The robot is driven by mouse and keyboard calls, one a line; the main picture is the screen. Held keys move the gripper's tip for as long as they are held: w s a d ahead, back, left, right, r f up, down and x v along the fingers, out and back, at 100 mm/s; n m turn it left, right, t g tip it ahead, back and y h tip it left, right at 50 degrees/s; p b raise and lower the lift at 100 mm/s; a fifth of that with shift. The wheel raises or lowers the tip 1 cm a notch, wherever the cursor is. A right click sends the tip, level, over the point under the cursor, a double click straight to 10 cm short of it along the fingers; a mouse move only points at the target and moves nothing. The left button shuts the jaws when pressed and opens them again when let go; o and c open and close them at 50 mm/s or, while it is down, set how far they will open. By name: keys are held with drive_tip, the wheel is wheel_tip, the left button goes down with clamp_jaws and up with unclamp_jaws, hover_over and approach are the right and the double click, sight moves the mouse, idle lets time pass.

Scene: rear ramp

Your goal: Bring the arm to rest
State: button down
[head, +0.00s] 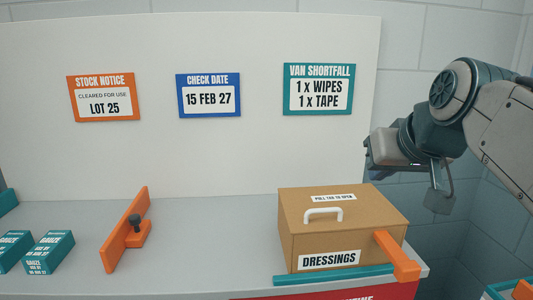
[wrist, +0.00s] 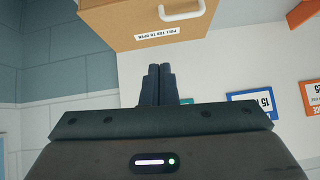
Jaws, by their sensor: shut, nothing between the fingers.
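My arm reaches in from the right edge in the head view. My gripper (head: 381,165) hangs in the air behind and to the right of the cardboard box, partly hidden by my own wrist links. In the wrist view my gripper (wrist: 159,70) shows its two dark fingers together, with nothing between them. The box marked DRESSINGS (head: 315,236) stands closed on the right end of the grey shelf, with a white handle on its lid. It also shows at the top of the wrist view (wrist: 125,25), apart from the fingers.
Teal gauze boxes (head: 48,251) lie at the shelf's left. An orange divider with a dark knob (head: 124,230) stands nearby. An orange arm (head: 398,256) and a teal strip (head: 333,275) edge the box. Three signs, including VAN SHORTFALL (head: 319,89), hang on the white back panel.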

drive_tip(key=s+a+f+g+p, duration=0.2)
drive_tip(key=s+f+g+p, duration=0.1)
drive_tip(key=f, duration=0.6)
drive_tip(key=s+a+f+g+h+p, duration=0.1)
drive_tip(key=s+a+f+g+p, duration=0.1)
drive_tip(key=s+f+p, duration=0.3)
drive_tip(key=s+f+g, duration=0.1)
drive_tip(key=s+f, duration=0.2)
drive_tip(key=f, duration=0.2)
drive_tip(key=shift+s+a+f, duration=0.15)
drive_tip(key=shift+s+a, duration=0.05)
drive_tip(key=shift+s, duration=0.05)
